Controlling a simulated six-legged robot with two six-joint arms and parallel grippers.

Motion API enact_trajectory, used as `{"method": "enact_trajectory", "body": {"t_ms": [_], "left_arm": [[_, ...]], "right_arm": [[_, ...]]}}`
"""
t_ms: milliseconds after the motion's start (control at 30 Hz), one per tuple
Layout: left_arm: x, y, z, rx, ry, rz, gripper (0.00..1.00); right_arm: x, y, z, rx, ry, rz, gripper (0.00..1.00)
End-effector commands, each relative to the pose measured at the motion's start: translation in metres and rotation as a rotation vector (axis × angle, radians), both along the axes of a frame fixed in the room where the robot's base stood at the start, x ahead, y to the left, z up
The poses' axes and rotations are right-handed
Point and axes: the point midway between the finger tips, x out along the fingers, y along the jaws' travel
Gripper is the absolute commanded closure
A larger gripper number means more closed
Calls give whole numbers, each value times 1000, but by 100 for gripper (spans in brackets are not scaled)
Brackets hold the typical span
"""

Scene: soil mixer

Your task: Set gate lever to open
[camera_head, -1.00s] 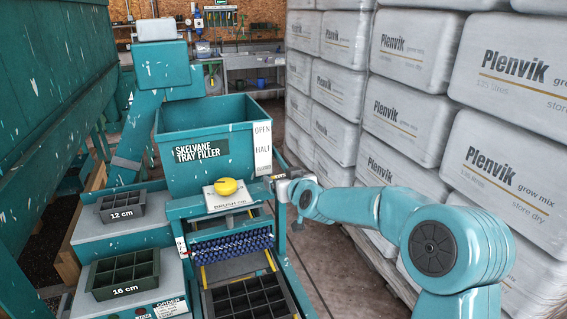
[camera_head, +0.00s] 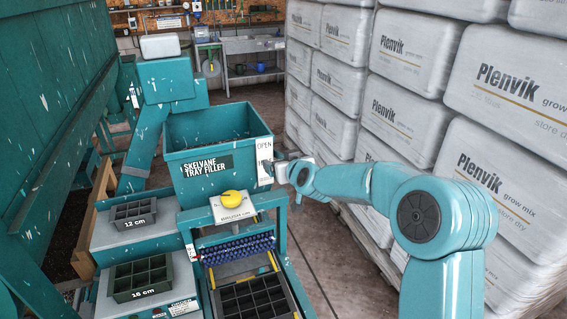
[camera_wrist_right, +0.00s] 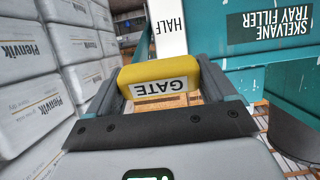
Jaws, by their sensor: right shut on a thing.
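The teal tray filler hopper (camera_head: 219,150) stands at the middle in the head view, with a white scale strip (camera_head: 265,160) on its right side. OPEN shows at the strip's top; the lower part is hidden by my right gripper (camera_head: 276,170). In the right wrist view, my right gripper (camera_wrist_right: 165,92) is shut on the yellow gate lever handle (camera_wrist_right: 158,78), labelled GATE. The strip, with HALF readable (camera_wrist_right: 167,28), is just beyond the handle. My left gripper is not in view.
A yellow knob (camera_head: 232,198) sits on the filler's front plate. Trays marked 12 cm (camera_head: 133,213) and 16 cm (camera_head: 140,277) are on the left. Stacked white Plenvik bags (camera_head: 405,95) stand close to the right of my right arm.

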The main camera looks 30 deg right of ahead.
Motion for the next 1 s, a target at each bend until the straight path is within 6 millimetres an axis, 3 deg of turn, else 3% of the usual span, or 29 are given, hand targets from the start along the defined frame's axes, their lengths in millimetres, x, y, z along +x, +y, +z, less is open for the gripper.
{"method": "enact_trajectory", "body": {"t_ms": [367,400,433,767,1000], "left_arm": [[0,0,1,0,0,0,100],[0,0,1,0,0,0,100],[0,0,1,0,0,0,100],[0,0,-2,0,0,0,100],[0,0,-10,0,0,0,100]], "right_arm": [[0,-1,4,-4,-8,-2,70],[0,-1,4,-5,-8,-2,6],[0,-1,4,-5,-7,-2,0],[-7,1,5,-2,-5,-1,0],[-57,13,24,-3,-7,-2,0]]}}
